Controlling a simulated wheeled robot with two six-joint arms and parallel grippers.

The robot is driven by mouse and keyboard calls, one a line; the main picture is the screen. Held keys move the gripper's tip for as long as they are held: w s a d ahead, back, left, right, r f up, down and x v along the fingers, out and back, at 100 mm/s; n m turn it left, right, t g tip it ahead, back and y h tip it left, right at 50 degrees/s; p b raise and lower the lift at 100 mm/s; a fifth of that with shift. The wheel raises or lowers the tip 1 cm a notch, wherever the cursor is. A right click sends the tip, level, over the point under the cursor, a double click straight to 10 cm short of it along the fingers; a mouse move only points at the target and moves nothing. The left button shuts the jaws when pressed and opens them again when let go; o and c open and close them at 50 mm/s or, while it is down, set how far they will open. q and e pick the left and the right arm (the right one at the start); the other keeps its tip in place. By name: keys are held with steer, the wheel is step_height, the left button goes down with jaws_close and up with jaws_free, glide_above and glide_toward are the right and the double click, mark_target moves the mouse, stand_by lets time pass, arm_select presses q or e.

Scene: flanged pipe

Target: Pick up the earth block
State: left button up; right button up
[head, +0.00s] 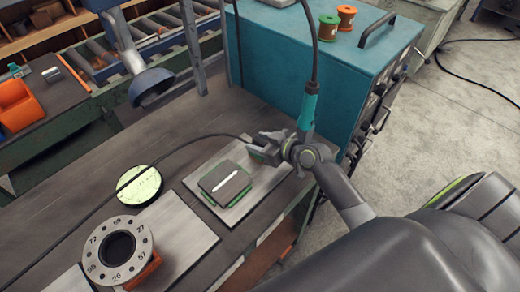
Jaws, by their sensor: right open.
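A dark square block (226,184) with a green lower edge and a white mark on top lies on a light metal plate (240,208) on the workbench; it looks like the earth block. My right gripper (258,149) is just beyond it, up and to the right in the head view, near the plate's far corner. Its jaws are open and point left, and they look apart from the block. A teal piece (308,112) with a black cable stands up beside the gripper's wrist, partly overlapping it. My left gripper does not show.
A flanged pipe (93,246) with numbers on its face stands at the bench's near left. A pale green disc (140,186) lies behind it. A teal cabinet (275,60) with orange and green spools borders the bench. A black cable (185,148) crosses the bench.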

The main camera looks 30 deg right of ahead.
jaws_close()
steer(key=shift+r, duration=0.2)
stand_by(0.3)
